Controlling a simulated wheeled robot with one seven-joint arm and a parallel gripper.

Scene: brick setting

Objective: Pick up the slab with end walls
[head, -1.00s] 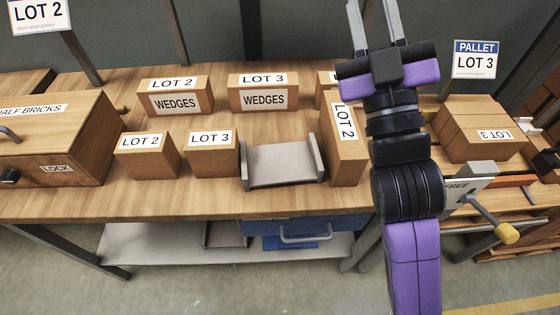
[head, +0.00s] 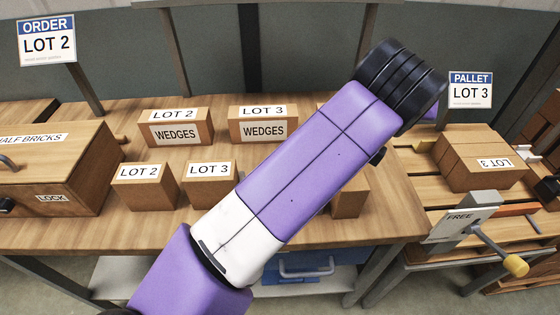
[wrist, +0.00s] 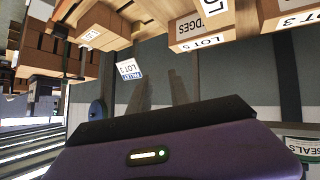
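The slab with end walls is not visible now. My arm covers its place on the bench in the head view, and I cannot make it out in the wrist view. My gripper (wrist: 160,78) shows in the wrist view as a purple and black body with two dim grey fingers that stand apart, nothing seen between them. In the head view the gripper is mostly hidden behind my arm, near the right end of the bench. It is away from the slab's place.
The bench (head: 60,232) holds a half-bricks box (head: 60,165), LOT 2 (head: 145,188) and LOT 3 (head: 210,185) blocks, and wedge boxes (head: 175,130) (head: 262,126). A partly covered block (head: 349,196) stands right. A brick pallet stack (head: 480,160) and clamp (head: 480,225) are farther right.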

